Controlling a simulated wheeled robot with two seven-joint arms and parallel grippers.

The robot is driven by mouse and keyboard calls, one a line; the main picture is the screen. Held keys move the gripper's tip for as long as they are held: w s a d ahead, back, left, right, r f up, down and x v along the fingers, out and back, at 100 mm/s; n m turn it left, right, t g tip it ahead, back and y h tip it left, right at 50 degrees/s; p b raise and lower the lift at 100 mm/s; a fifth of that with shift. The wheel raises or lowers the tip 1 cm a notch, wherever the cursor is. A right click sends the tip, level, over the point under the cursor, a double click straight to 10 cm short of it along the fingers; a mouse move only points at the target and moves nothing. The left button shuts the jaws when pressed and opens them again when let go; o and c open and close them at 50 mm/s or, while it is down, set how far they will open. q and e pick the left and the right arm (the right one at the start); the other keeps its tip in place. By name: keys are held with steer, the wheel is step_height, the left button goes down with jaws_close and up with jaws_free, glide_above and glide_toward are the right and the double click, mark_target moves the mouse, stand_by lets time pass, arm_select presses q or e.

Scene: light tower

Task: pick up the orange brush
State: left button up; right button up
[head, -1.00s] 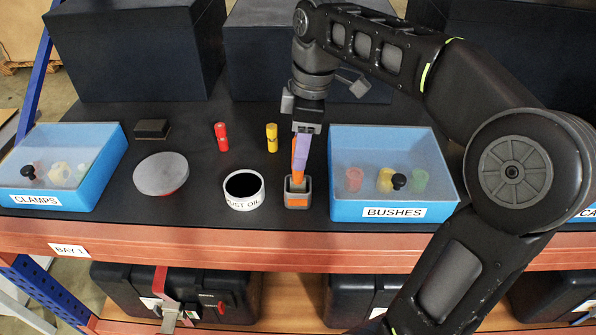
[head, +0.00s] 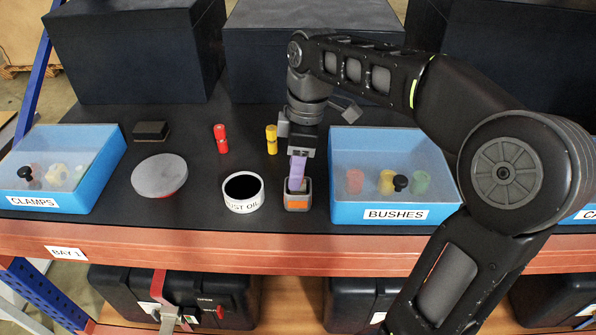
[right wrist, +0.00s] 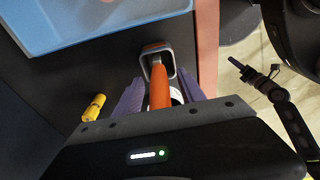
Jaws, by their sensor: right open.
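The orange brush (right wrist: 160,90) stands with its handle up in a small grey holder (head: 297,198) that has an orange patch on its front. My right gripper (head: 298,178) is lowered over the holder from above, with purple fingers. In the right wrist view the open right gripper (right wrist: 160,80) has one finger on each side of the orange handle, with gaps visible. In the head view the handle is hidden behind the fingers. The brush's lower end is hidden in the holder. My left gripper is not in view.
A white oil tin (head: 243,205) stands just left of the holder, and the blue BUSHES box (head: 350,212) is close on its right. Yellow (head: 271,139) and red (head: 221,138) cylinders stand behind. The shelf's front edge (head: 240,245) is near.

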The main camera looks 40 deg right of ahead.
jaws_close()
stand_by(0.4)
steer(key=shift+r, duration=0.15)
steer(key=shift+r, duration=0.3)
step_height(320, 180, up, 5)
steer(key=shift+f+p, duration=0.1)
steer(key=shift+p, duration=0.8)
step_height(320, 180, up, 4)
steer(key=p, duration=0.4)
steer(key=shift+r, duration=0.25)
